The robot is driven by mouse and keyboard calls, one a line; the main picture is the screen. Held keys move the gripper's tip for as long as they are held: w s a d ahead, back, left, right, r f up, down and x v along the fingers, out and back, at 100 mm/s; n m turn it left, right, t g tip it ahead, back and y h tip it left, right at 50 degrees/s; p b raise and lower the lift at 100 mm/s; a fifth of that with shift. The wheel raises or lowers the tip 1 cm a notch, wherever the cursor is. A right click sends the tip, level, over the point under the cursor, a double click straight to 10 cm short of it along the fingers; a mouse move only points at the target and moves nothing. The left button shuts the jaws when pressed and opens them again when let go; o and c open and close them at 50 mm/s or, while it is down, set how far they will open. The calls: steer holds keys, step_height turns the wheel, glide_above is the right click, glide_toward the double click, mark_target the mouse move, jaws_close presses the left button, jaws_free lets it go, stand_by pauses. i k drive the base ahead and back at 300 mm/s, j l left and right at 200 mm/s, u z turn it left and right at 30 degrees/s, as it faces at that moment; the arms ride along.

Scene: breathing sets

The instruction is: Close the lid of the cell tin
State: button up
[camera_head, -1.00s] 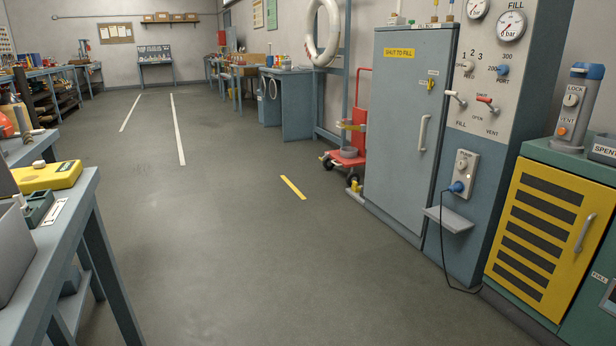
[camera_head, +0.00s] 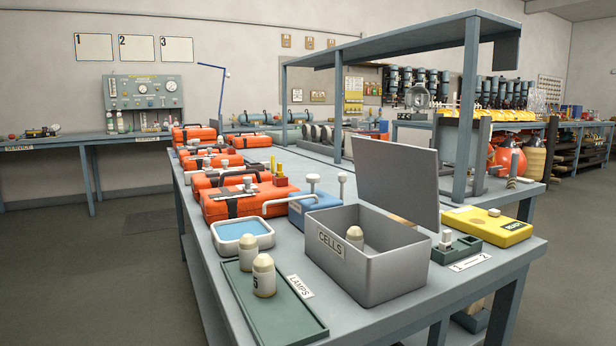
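The cell tin (camera_head: 365,264) is a grey open box labelled CELLS at the near end of the workbench. Its lid (camera_head: 397,183) stands up, tilted slightly back, along the tin's far right side. A cream cylindrical cell (camera_head: 354,237) stands inside the tin; the rest of the tin's floor is mostly hidden by the walls. My gripper is not in view.
A green LAMPS tray (camera_head: 273,306) with two cream cylinders lies left of the tin. A water basin (camera_head: 241,236), a blue box (camera_head: 316,214) and orange cases (camera_head: 245,201) stand behind. A yellow unit (camera_head: 487,226) lies to the right. Floor at left is clear.

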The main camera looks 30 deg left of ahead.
mark_target(402, 180)
steer(key=i+l+u, duration=0.15)
steer(key=u, duration=0.35)
steer(key=i+l+u, duration=0.3)
steer(key=u, duration=0.2)
steer(key=i+l+u, duration=0.15)
steer(key=l+u, duration=0.2)
steer(key=u, duration=0.15)
steer(key=l+u, duration=0.5)
steer(key=i+l+u, duration=0.1)
steer(key=l+u, duration=0.2)
steer(key=u, duration=0.2)
steer(key=k+l+u, duration=0.15)
steer(key=l, duration=0.15)
steer(key=l+u, duration=0.15)
steer(key=l, duration=0.15)
